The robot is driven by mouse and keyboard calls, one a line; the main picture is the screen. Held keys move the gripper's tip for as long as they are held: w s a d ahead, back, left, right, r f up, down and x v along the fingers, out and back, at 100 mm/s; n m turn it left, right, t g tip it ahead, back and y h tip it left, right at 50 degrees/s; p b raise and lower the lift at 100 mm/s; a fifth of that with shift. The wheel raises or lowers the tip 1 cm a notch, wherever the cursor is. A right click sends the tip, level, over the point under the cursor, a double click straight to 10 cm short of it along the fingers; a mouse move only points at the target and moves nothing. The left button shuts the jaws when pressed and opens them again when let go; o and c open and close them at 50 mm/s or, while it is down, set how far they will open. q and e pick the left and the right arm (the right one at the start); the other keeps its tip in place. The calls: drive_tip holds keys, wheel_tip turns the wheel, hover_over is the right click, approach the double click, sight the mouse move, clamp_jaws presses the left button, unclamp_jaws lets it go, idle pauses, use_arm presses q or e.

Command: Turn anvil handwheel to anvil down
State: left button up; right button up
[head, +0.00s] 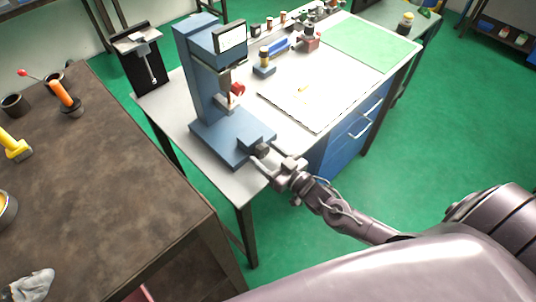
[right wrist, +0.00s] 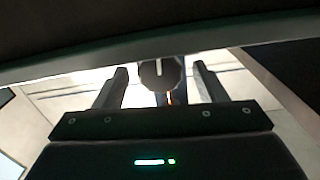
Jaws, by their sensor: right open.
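The blue bench machine (head: 198,85) with a white display stands on the pale table, its blue base (head: 228,137) towards me. A dark round handwheel (head: 262,149) sits at the near right end of this base. My right gripper (head: 268,160) is open at the handwheel. In the right wrist view the handwheel (right wrist: 158,76) shows a white mark at its upper middle. It lies between the two spread fingers of the right gripper (right wrist: 161,73), with a gap on each side. Whether the anvil is up or down I cannot tell. My left gripper is out of view.
A white board (head: 305,103) and a green mat (head: 368,45) lie to the right on the table. Several small parts stand along its back. A brown table (head: 110,190) with tools stands at left.

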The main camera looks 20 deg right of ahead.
drive_tip(key=c, duration=1)
drive_tip(key=shift+n, duration=0.3)
